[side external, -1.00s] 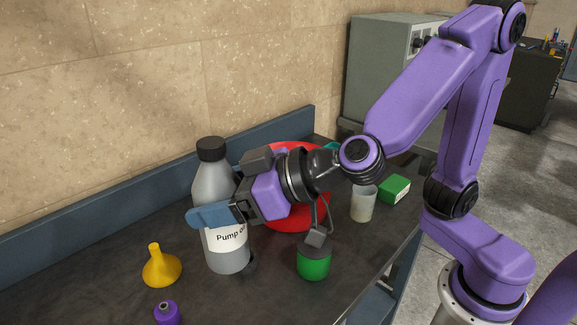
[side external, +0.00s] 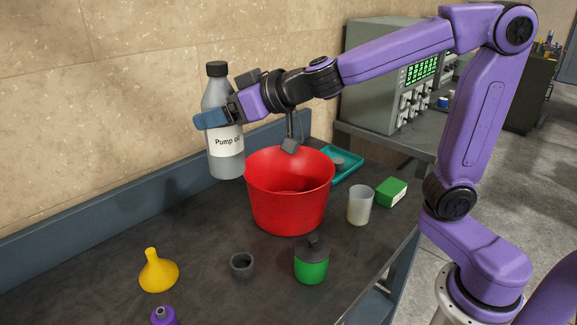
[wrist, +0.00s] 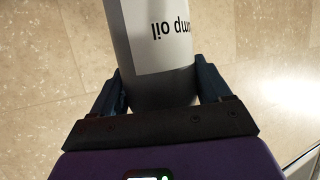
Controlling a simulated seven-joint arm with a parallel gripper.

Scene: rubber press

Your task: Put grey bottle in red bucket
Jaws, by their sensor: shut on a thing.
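The grey bottle (side external: 224,163) with a black cap and a "Pump oil" label is upright in the side view, raised above the bench at the back left of the bucket. My gripper (side external: 212,119) is shut on its body. In the wrist view the grey bottle (wrist: 160,92) sits between the two blue fingers of my gripper (wrist: 160,92), its label upside down. The red bucket (side external: 288,200) stands open on the bench, to the right of and below the bottle. Its bottom is mostly hidden.
A yellow funnel (side external: 157,272), a small dark cup (side external: 242,265), a purple bottle (side external: 164,316) and a green jar (side external: 311,262) stand in front. A beaker (side external: 359,205), a green box (side external: 391,191) and a teal tray (side external: 345,168) are to the right. A wall rises behind.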

